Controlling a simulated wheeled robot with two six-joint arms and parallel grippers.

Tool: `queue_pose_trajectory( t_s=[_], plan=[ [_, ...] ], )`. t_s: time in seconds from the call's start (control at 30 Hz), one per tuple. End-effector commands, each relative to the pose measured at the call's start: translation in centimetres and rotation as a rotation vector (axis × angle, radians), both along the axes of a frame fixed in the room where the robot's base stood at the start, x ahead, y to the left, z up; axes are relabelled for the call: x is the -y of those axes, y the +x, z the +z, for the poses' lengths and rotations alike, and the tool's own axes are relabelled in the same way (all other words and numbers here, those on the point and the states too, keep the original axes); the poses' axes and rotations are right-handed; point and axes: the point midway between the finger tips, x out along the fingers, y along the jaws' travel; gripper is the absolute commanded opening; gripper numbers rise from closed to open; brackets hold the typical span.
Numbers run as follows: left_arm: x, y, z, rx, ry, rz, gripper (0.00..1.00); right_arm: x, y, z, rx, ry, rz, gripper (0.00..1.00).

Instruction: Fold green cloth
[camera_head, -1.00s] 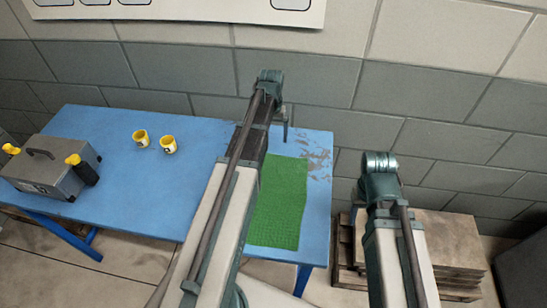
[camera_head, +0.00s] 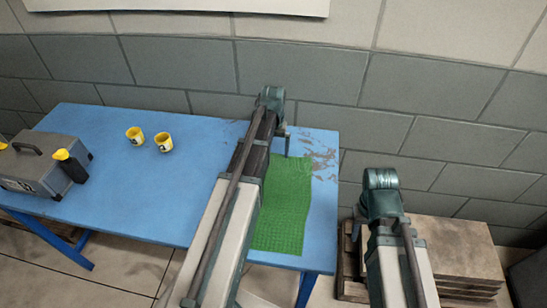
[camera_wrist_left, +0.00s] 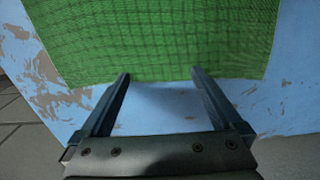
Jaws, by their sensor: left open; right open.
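The green cloth (camera_head: 285,208) lies spread on the right part of the blue table, partly hidden behind my left arm. In the left wrist view the cloth (camera_wrist_left: 165,40) looks flat, with a grid pattern. My left gripper (camera_head: 287,148) is at the cloth's far edge. In the left wrist view the left gripper (camera_wrist_left: 161,74) is open, its fingertips at the cloth's edge with nothing between them. My right gripper (camera_head: 356,228) is off the table's right side, above the wooden pallets and mostly hidden by its arm.
The blue table (camera_head: 112,180) also holds two yellow cups (camera_head: 135,137) (camera_head: 163,142) and a grey toolbox (camera_head: 38,165) with yellow-topped parts at left. Wooden pallets (camera_head: 455,245) stand on the floor at right. A block wall (camera_head: 320,70) is behind the table.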

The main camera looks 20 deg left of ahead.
Motion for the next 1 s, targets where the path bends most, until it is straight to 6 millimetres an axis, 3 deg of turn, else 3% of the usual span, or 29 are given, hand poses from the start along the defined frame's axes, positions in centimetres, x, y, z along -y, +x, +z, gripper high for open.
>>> queue_pose_trajectory(
  t_s=[0.07,1.0],
  plan=[
    [0.00,-0.01,-0.02,0.000,0.000,0.000,0.98,0.00,0.00,-0.02,0.000,0.000,0.000,0.50],
    [0.00,0.00,-0.03,0.000,0.000,0.000,0.14,0.00,0.01,-0.03,0.000,0.000,0.000,0.50]
  ],
)
